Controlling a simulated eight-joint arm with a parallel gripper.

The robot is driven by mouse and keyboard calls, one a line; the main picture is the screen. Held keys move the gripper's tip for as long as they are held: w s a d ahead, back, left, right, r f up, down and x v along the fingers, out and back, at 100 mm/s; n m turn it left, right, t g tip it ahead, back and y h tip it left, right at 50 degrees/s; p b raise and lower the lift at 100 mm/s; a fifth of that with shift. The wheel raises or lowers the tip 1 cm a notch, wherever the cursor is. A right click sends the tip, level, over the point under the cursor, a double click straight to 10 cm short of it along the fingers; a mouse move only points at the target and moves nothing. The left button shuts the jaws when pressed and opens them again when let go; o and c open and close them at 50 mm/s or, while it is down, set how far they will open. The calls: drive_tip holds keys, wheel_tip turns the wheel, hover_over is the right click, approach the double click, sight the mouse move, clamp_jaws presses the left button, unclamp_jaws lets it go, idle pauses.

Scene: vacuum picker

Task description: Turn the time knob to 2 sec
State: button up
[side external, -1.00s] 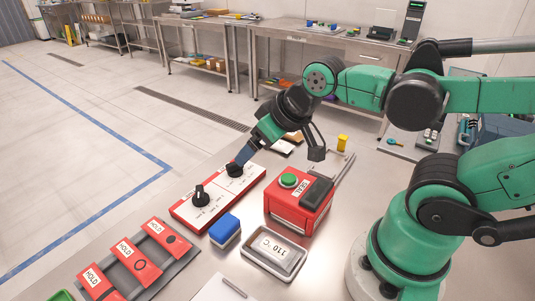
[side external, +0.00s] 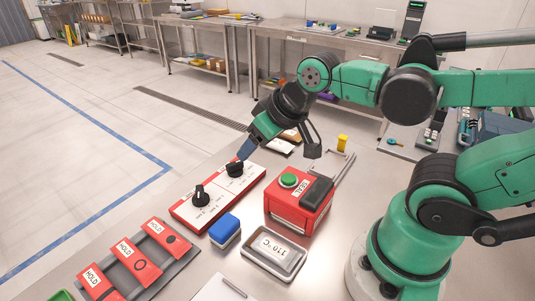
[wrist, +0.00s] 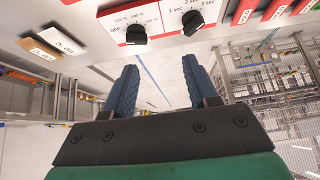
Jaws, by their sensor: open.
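The red-edged control panel (side external: 219,187) with a white face carries two black knobs. In the side view, the time knob (side external: 200,196) is the nearer one and the temperature knob (side external: 235,168) the farther one. In the wrist view, the time knob (wrist: 192,23) is at the top right by the "sec" labels, and the temperature knob (wrist: 136,34) is left of it by the °C labels. I cannot tell exactly where the time knob points. My gripper (wrist: 158,75) is open, its blue fingers apart and empty. In the side view, my gripper (side external: 245,151) is just above the temperature knob, apart from the time knob.
A red box with a green button (side external: 289,180), a blue block (side external: 225,230) and a 110 °C display (side external: 274,252) stand right of the panel. Red HOLD plates (side external: 137,262) lie at the front left. Cards (side external: 279,146) lie beyond the panel.

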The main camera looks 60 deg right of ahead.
drive_tip(key=w+a+m+g, duration=0.3)
drive_tip(key=w+m, duration=0.1)
drive_tip(key=w, duration=0.1)
drive_tip(key=m+g, duration=0.4)
hover_over(199, 191)
wheel_tip(199, 191, down, 5)
drive_tip(key=shift+d, duration=0.1)
drive_tip(key=shift+f+m, duration=0.3)
drive_tip(key=shift+f, duration=2.75)
clamp_jaws()
